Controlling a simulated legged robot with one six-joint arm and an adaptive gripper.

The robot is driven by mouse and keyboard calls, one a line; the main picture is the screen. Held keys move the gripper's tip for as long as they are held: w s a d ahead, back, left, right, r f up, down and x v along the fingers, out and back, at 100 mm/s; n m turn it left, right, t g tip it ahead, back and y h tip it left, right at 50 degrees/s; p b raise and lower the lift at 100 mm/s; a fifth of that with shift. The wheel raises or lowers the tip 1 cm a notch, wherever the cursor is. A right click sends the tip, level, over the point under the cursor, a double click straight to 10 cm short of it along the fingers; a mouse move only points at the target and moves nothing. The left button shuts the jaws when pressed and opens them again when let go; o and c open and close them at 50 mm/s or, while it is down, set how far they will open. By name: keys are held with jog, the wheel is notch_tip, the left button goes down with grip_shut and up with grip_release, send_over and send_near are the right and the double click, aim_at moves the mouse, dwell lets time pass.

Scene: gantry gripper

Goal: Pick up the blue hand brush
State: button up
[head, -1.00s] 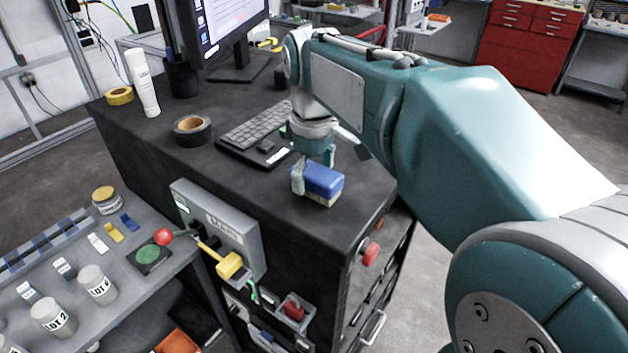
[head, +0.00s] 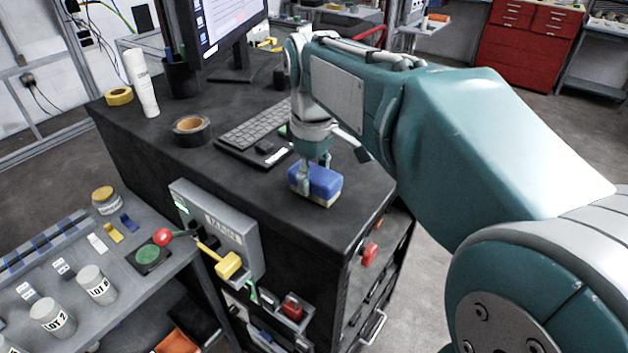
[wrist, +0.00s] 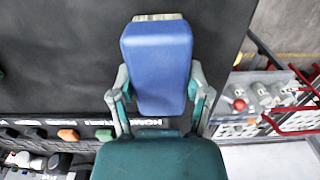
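The blue hand brush (head: 318,180) has a blue top and a pale bristle base. It lies on the dark desk (head: 260,215), near the front right corner. My gripper (head: 314,172) is above it, pointing down, with its fingers on either side of the blue body. In the wrist view the brush (wrist: 157,65) fills the space between the fingers of my gripper (wrist: 158,80), and both fingertips appear to touch its sides. Its underside is hidden from the wrist camera. I see no clear gap between the brush and the desk.
A keyboard (head: 254,124) and a small black tray lie behind the brush. A grey panel (head: 208,222) and red knob (head: 370,253) are on the desk's sides. The desk's front left is clear.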

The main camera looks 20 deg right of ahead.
aim_at(314, 171)
dwell(0.4)
jog(key=shift+r, duration=0.4)
notch_tip(314, 171, up, 3)
jog(key=s+a+r, duration=0.6)
jog(key=s+r, duration=0.3)
jog(key=s, duration=0.3)
jog(key=shift+s+a+r, duration=0.15)
jog(key=shift+a+r, duration=0.2)
jog(key=o, duration=0.6)
jog(key=c, duration=0.4)
